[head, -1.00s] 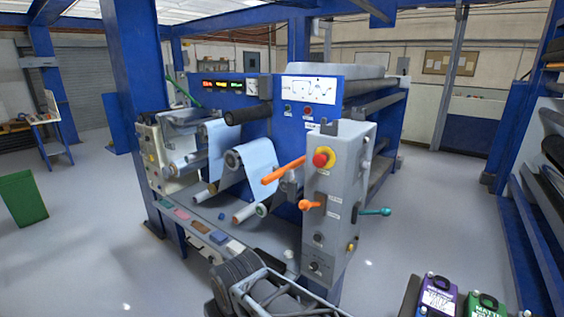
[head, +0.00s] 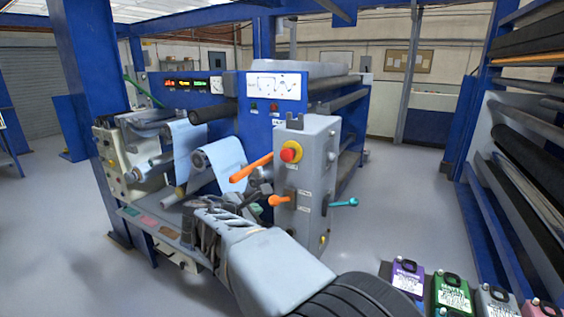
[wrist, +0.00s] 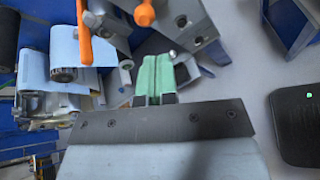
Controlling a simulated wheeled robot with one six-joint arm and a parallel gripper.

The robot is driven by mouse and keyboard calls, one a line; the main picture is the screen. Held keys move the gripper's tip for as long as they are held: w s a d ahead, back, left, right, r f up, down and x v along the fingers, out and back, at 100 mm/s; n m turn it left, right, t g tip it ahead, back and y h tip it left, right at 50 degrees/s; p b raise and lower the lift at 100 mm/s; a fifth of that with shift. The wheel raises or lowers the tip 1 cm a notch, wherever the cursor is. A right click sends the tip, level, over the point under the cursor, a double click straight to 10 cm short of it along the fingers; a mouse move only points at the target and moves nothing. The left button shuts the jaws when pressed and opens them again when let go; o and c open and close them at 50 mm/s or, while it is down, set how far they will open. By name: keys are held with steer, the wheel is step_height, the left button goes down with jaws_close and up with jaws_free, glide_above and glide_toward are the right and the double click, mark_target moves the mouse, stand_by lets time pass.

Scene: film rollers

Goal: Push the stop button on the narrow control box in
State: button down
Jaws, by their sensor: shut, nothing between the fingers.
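The narrow grey control box (head: 316,150) stands upright at the front right corner of the machine in the head view. Its red stop button (head: 290,152) on a yellow collar is high on the front face. Orange levers stick out from the box, one beside the button and one below it. My gripper (wrist: 153,75) is shut and empty, its green fingertips together in the wrist view. In the head view my arm reaches up in front of the box's lower left, and the gripper end is hard to make out there. The red button does not show in the wrist view.
A teal lever (head: 343,202) sticks out at the box's right. A pale blue film roll (head: 223,160) hangs left of the box. Labelled containers (head: 450,291) stand at the lower right, below a rack of rollers (head: 535,160). Floor between box and rack is clear.

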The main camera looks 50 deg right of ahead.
mark_target(285, 156)
steer(key=w+d+r+n+t+h, duration=0.1)
steer(key=w+d+r+n+h, duration=0.3)
steer(key=d+r+n, duration=0.1)
steer(key=shift+w+r+n+h, duration=0.15)
steer(key=shift+r+n+h, duration=0.25)
steer(key=shift+r+n, duration=0.45)
steer(key=shift+r, duration=0.1)
steer(key=p+x, duration=0.2)
steer(key=x, duration=1.2)
steer(key=shift+p, duration=0.35)
steer(key=shift+w, duration=0.15)
